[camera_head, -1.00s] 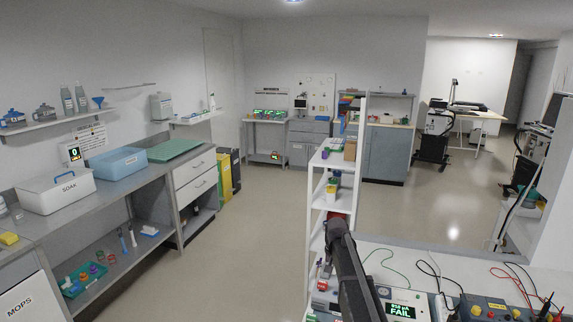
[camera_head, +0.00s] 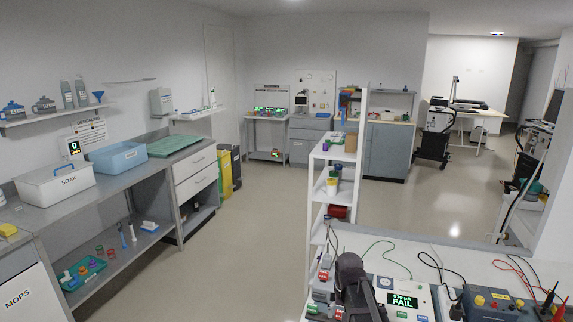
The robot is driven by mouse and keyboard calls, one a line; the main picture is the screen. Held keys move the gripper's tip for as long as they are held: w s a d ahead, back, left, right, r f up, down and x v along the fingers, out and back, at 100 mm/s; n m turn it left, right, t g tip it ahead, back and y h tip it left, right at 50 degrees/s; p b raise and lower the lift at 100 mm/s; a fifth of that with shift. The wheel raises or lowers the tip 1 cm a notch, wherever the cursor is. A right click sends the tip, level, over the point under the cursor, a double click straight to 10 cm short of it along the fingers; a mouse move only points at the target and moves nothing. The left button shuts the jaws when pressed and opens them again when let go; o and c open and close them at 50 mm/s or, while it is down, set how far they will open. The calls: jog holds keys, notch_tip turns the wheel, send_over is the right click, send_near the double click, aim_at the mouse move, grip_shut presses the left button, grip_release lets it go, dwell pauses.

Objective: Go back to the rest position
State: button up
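A dark part of my own arm (camera_head: 355,286) rises from the bottom edge, right of centre, in front of the white bench (camera_head: 450,252). Its upper end is rounded and stands near the bench's left end. I cannot make out any gripper fingers, and nothing held shows. A tester with a lit screen reading FAIL (camera_head: 403,299) stands on the bench just right of the arm.
A white shelf rack (camera_head: 318,205) with small items, including a red one (camera_head: 338,211), stands just beyond the arm. Cables and a blue-grey device (camera_head: 492,304) lie right. A steel counter with a SOAK box (camera_head: 55,188) lines the left. The central floor (camera_head: 265,235) is clear.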

jog(key=s+f+n+b, duration=0.1)
jog(key=s+f+b, duration=0.1)
jog(key=s, duration=0.9)
jog(key=shift+s+f, duration=0.15)
jog(key=shift+f, duration=0.25)
dwell(0.3)
